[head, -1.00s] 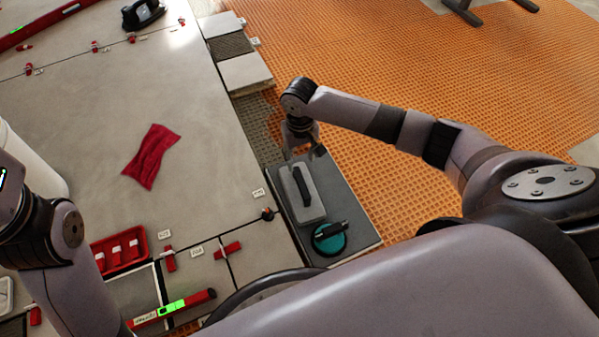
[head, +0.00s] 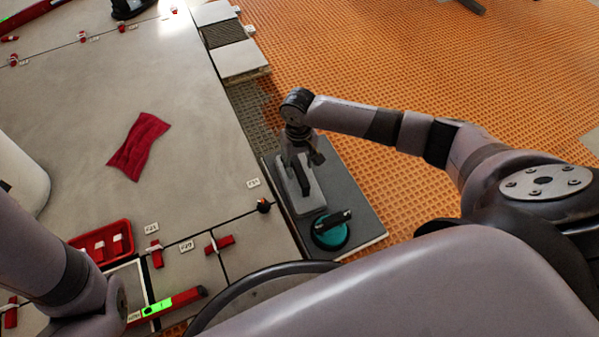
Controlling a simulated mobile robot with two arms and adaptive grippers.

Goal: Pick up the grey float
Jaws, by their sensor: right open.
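The grey float (head: 306,202) is a grey rectangular block with a dark bar handle (head: 305,179). It lies on a dark grey board (head: 347,188) at the edge of the tiled floor. My right gripper (head: 303,163) is open and points down over the far end of the float. One finger hangs close to the far end of the handle; I cannot tell whether it touches. Part of the float's far end is hidden by the gripper. My left arm enters at the lower left, but its gripper is outside the picture.
A teal round suction cup (head: 331,232) with a black handle sits on the same board, nearer to me.

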